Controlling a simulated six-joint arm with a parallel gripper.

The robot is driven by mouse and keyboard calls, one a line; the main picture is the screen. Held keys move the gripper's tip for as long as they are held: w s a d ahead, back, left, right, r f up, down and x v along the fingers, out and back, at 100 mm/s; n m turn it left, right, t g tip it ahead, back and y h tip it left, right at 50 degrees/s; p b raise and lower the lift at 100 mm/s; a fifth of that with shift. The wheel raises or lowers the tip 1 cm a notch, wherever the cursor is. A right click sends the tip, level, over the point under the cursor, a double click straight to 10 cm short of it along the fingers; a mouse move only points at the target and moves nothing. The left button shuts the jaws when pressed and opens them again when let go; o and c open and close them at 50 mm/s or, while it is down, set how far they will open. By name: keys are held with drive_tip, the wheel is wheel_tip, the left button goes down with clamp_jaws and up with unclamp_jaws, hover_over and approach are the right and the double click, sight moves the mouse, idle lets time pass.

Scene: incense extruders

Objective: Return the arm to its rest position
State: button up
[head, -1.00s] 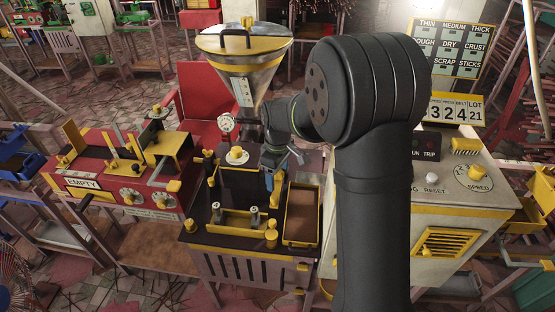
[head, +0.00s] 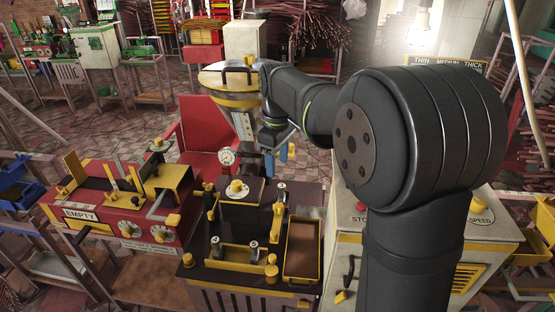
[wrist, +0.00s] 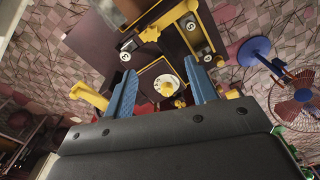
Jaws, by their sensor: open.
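My gripper (head: 282,156) is in the air above the back of the dark-topped extruder bench (head: 195,272), just right of the pressure gauge (head: 227,157). In the wrist view my gripper (wrist: 157,92) shows two blue fingers spread apart with nothing between them. Beyond the fingers, the yellow knob (wrist: 166,86) on its pale round dial is below and apart from them. My arm crosses in front of the hopper (head: 227,76) and hides part of it. My large arm joint covers much of the right side of the head view.
A red machine marked EMPTY (head: 130,207) stands at left, with a red chair (head: 208,140) behind it. A yellow tray (head: 303,245) lies on the bench's right side. A pale control cabinet (head: 343,255) is partly hidden by my arm. A fan (wrist: 300,95) shows in the wrist view.

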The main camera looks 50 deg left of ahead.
idle(0.3)
wheel_tip(320, 180, down, 14)
drive_tip(key=shift+f, duration=0.15)
idle(0.4)
wheel_tip(320, 180, up, 12)
drive_tip(key=shift+f, duration=0.25)
idle(0.8)
drive_tip(key=shift+f, duration=5.75)
